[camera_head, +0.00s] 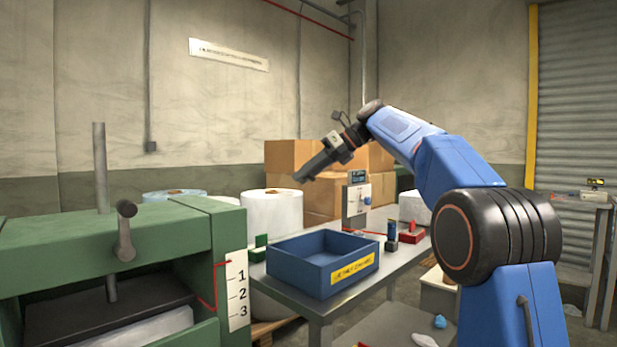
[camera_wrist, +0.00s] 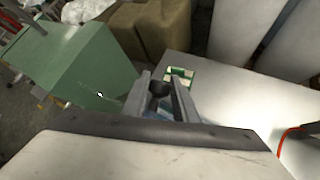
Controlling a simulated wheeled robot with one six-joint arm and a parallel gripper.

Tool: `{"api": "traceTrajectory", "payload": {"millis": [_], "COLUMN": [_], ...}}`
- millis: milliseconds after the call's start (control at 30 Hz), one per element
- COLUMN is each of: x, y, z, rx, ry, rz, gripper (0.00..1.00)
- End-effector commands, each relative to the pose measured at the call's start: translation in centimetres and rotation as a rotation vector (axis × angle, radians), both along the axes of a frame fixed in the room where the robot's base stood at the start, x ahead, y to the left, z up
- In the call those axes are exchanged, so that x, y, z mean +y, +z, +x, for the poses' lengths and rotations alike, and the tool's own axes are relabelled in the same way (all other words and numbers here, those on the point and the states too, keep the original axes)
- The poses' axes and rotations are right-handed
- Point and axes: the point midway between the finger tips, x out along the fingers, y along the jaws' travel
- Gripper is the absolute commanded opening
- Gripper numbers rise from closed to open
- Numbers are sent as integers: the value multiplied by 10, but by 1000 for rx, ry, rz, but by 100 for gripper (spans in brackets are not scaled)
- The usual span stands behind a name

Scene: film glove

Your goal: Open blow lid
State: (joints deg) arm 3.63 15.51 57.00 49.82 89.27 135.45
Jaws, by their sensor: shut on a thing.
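My gripper (camera_head: 303,177) is in the air, left of and above the blue bin (camera_head: 350,284), pointing down and left. In the wrist view its two grey fingers (camera_wrist: 165,98) are shut on a small dark round-ended thing (camera_wrist: 158,88), which I cannot identify. The green machine (camera_head: 205,240) stands at the left, with a dark handle (camera_head: 125,232) on its front and an upright grey rod (camera_head: 101,168) on top. A black slab (camera_head: 110,308) lies in its front opening, above a pale sheet. My gripper is apart from the machine. No part is clearly recognisable as the blow lid.
The grey table (camera_head: 375,275) carries the blue bin, a small green block (camera_head: 258,243) and a red tool (camera_head: 411,234). White film rolls (camera_head: 271,212) and cardboard boxes (camera_head: 320,160) stand behind. The air around my gripper looks clear.

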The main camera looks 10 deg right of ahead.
Motion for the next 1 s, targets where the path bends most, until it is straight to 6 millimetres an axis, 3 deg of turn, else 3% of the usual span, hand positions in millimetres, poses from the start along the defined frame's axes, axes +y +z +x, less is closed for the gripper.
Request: {"api": "traceTrajectory", "payload": {"millis": [333, 367, 433, 767, 1000], "x": [0, 0, 0, -1, -21], "y": [-2, -2, -2, 0, 16], "z": [2, 2, 2, 1, -5], "rx": [2, 2, 2, 0, -2], "ry": [-2, -2, -1, 0, -2], "rz": [-1, -1, 0, 0, -1], "gripper": [0, 28, 43, 43, 43]}}
